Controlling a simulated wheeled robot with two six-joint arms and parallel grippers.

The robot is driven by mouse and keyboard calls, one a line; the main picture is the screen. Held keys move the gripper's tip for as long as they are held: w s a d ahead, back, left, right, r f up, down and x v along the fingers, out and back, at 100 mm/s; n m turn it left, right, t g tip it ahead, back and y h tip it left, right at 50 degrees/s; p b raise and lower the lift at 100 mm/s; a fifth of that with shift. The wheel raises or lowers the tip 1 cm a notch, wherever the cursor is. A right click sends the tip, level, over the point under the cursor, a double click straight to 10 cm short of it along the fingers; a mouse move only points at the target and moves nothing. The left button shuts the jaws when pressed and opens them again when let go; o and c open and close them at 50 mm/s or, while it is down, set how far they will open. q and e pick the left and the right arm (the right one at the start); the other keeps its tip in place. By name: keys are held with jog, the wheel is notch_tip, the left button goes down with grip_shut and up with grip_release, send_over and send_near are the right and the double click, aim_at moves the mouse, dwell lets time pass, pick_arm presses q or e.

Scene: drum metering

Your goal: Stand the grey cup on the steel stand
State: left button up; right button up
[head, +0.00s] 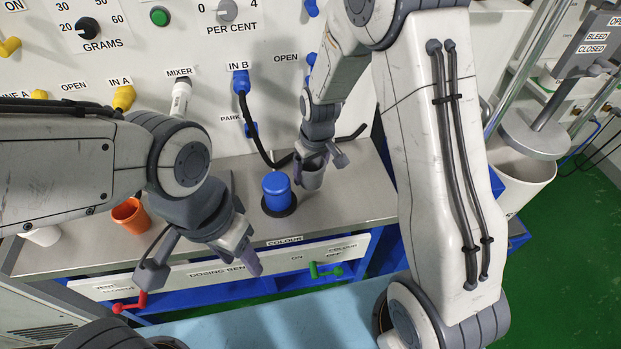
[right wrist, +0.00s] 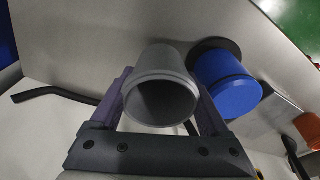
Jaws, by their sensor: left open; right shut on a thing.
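The grey cup (head: 313,178) is at the right part of the steel bench top, beside the blue cup. My right gripper (head: 322,160) is shut on it, with a purple finger on either side of the cup in the right wrist view (right wrist: 162,85). The cup looks close to upright; whether its base touches the bench I cannot tell. My left gripper (head: 203,268) is open and empty in front of the bench, its fingers wide apart. I cannot make out for sure which thing is the steel stand.
A blue cup (head: 276,187) stands on a dark round base just left of the grey cup. An orange cup (head: 131,215) stands further left, partly behind my left arm. A black hose (head: 255,125) hangs from IN B. Red (head: 132,303) and green (head: 325,270) handles line the bench front.

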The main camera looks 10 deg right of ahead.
aim_at(310, 182)
jog(key=shift+f, duration=1.95)
jog(key=shift+f, duration=0.2)
jog(key=o, duration=1.2)
